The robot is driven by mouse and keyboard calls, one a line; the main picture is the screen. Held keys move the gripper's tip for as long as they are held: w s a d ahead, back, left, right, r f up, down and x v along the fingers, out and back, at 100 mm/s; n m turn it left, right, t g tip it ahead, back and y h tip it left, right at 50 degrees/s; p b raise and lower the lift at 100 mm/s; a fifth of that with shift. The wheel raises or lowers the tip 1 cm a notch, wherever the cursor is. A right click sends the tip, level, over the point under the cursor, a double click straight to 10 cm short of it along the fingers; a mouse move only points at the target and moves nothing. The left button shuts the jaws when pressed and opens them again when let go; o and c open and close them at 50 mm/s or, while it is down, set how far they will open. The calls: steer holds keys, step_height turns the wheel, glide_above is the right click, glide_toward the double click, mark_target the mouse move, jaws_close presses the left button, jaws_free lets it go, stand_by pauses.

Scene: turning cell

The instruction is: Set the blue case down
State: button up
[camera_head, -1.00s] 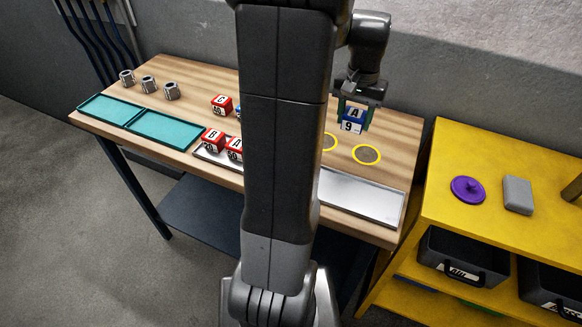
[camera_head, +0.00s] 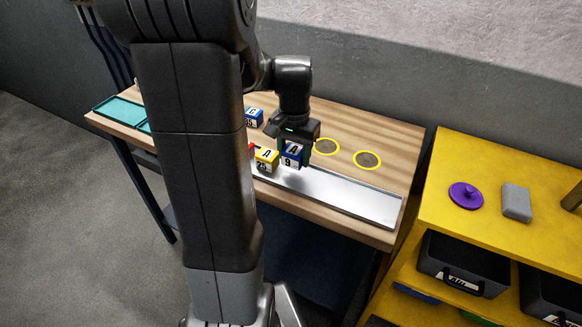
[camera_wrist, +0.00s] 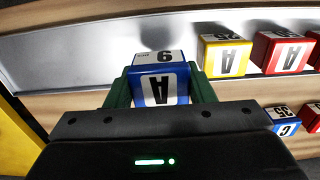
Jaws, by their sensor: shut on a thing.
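My gripper (camera_head: 294,150) is shut on the blue case (camera_head: 291,156), a blue cube with white labels reading A and 9. In the head view it is at the silver tray (camera_head: 345,195), just right of a yellow case (camera_head: 266,160). The wrist view shows the blue case (camera_wrist: 160,85) between my green fingers (camera_wrist: 160,88), with the tray (camera_wrist: 70,50) beyond it. I cannot tell whether the case touches the tray. The tray's left part is hidden behind my arm in the head view.
The wrist view shows a red case (camera_wrist: 284,50) beside the yellow one. Another blue case (camera_head: 253,117) stands farther back on the wooden table. Two yellow rings (camera_head: 367,160) mark the table's right side. The tray's right part is bare. A yellow shelf (camera_head: 490,240) stands at right.

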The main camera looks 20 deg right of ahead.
mark_target(294, 176)
steer(key=shift+f, duration=2.15)
steer(key=shift+f, duration=0.25)
steer(key=o, duration=0.8)
steer(key=shift+r, duration=0.1)
step_height(294, 176, up, 12)
steer(key=shift+r, duration=0.15)
